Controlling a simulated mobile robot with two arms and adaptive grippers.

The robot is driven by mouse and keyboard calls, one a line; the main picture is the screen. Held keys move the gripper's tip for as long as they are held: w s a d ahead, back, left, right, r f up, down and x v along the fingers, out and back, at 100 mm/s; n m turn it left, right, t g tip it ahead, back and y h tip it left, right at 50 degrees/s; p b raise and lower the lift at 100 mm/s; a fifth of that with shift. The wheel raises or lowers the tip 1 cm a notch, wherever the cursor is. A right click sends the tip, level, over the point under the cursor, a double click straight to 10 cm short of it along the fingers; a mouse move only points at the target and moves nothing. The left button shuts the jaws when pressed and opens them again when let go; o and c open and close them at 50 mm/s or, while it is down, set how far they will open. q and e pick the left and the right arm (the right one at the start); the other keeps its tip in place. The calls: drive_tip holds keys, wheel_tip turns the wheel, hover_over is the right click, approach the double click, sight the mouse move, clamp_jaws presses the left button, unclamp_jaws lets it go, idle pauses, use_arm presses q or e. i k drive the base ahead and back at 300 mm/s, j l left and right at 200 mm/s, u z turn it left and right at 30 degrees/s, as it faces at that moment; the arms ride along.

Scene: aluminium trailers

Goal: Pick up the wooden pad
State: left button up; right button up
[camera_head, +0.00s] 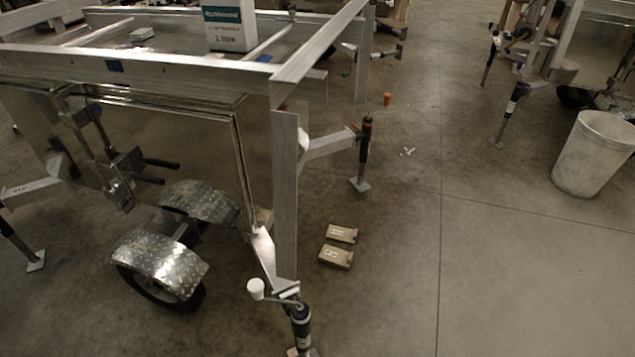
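A small pale tan piece (292,352) shows at the bottom edge of the picture, beside the foot of the near trailer jack (301,325). It may be the wooden pad; most of it is hidden or cut off, so I cannot tell. Two small tan blocks or boxes with pale labels lie on the floor right of the trailer: one farther (342,233) and one nearer (335,257). I cannot tell whether they are wood or cardboard. Neither of my grippers shows in the head view.
An aluminium trailer (180,75) with wheels under tread-plate fenders (160,258) fills the left. Another jack (363,155) stands behind the blocks. A pale bin (594,155) stands at the right, near another trailer. An orange cup-like item (387,99) lies farther back.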

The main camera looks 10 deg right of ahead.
sight(343, 235)
drive_tip(key=i+l+u, duration=0.2)
drive_tip(key=l, duration=0.35)
drive_tip(key=i+l+u, duration=0.25)
drive_tip(key=l, duration=0.3)
drive_tip(key=i+l+u, duration=0.2)
drive_tip(key=l, duration=0.4)
drive_tip(key=l+u, duration=0.2)
drive_tip(key=l, duration=0.4)
drive_tip(key=i+l+u, duration=0.25)
drive_tip(key=l, duration=0.4)
drive_tip(key=k, duration=0.1)
